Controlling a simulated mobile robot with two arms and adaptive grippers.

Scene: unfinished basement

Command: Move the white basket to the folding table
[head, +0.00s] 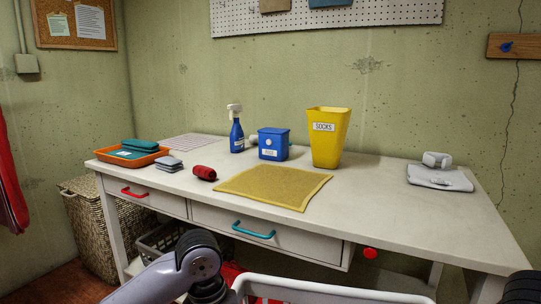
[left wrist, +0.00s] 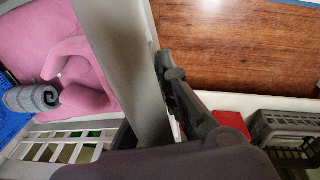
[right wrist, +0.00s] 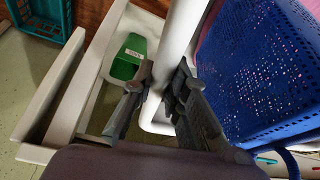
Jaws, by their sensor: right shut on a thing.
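The white basket's rim (head: 330,289) shows at the bottom of the head view, in front of the drawer table. My right gripper (right wrist: 162,88) is shut on the basket's rim (right wrist: 179,38), a finger on each side. My left gripper (head: 209,292) is at the left end of the rim. In the left wrist view one finger of it lies along the outside of the rim (left wrist: 128,65); the other is mostly hidden. A pink cloth (left wrist: 75,60), a grey roll (left wrist: 32,98) and a blue perforated piece (right wrist: 260,70) are in the basket. No folding table is identifiable.
The drawer table (head: 370,225) stands ahead, holding a yellow bin (head: 329,145), yellow mat (head: 272,187), blue box (head: 273,146), spray bottle (head: 236,132) and orange tray (head: 128,157). A wicker hamper (head: 90,225) stands left. A teal crate (right wrist: 40,22) is on the floor.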

